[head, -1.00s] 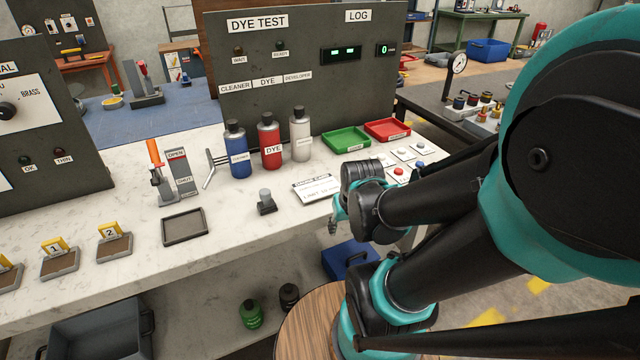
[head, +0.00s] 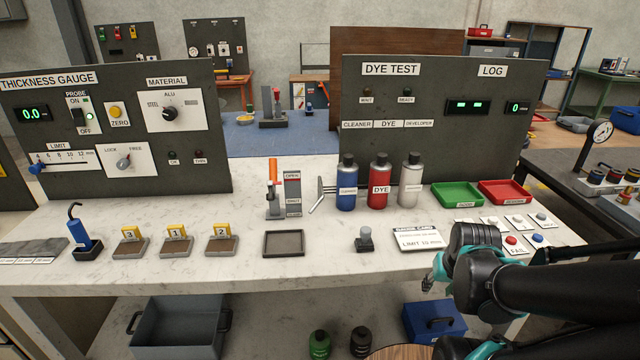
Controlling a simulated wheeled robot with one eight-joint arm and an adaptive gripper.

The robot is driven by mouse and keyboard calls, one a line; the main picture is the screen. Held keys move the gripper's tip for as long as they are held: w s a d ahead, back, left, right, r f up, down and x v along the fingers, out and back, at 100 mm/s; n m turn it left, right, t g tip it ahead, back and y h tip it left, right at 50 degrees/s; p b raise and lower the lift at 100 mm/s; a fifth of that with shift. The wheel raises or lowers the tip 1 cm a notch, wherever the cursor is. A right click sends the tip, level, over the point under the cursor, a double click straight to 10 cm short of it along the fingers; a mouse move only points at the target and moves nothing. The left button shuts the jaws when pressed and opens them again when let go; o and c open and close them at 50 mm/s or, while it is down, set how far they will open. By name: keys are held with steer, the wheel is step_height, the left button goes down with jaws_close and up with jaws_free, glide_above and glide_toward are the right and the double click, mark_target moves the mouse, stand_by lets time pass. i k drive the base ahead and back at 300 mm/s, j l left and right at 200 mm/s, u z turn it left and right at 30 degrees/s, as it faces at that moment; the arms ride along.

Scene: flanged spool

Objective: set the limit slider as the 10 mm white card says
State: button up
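The limit slider (head: 36,168) is a blue knob at the left end of a white scale (head: 66,159) marked 4 to 12 mm, under the 4. It is on the thickness gauge panel (head: 210,150) at the left. The white card (head: 417,240) lies flat on the bench at the right; its large line seems to read "LIMIT 10 mm", and its smaller print is too small to read. My gripper (head: 430,280) is low at the right, just in front of the card and apart from the slider. Its fingers are small and partly hidden by my arm, so its opening is unclear.
Numbered blocks (head: 175,245), a blue probe (head: 82,237) in a stand and a dark tray (head: 284,243) line the bench front. Bottles (head: 379,182), an orange-handled clamp (head: 274,190) and coloured trays (head: 457,195) stand farther back. Above the front row is free room.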

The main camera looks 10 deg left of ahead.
mark_target(35, 169)
steer(key=k+j+u, duration=0.1)
steer(key=k+u, duration=0.35)
steer(key=i+u, duration=0.15)
steer(key=u, duration=0.3)
steer(key=i+l+u, duration=0.1)
steer(key=u, duration=0.4)
steer(key=i+l+u, duration=0.1)
steer(key=l+u, duration=0.15)
steer(key=u, duration=0.2)
